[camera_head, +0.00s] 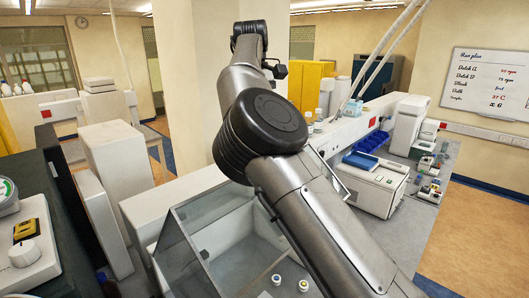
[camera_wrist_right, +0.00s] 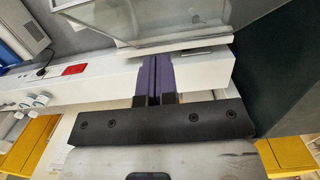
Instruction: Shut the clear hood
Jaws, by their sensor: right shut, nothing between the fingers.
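The clear hood (camera_head: 183,255) is a glass-walled box at the bottom middle of the head view. Its top looks open, and my right arm crosses in front of its right side. A thin pale edge with a small bar (camera_head: 337,182) shows beside my arm, perhaps part of the raised lid. In the right wrist view, a clear pane (camera_wrist_right: 145,28) lies just beyond my right gripper (camera_wrist_right: 153,62). Its purple fingers are shut together and empty, close to the pane's lower edge; contact cannot be told. My left gripper is not in view.
A white wall ledge (camera_wrist_right: 70,83) runs behind the fingers. To the right of my arm stand a white instrument (camera_head: 375,190) and blue bins (camera_head: 370,143) on the bench. A balance-like device with a knob (camera_head: 25,250) is at the far left.

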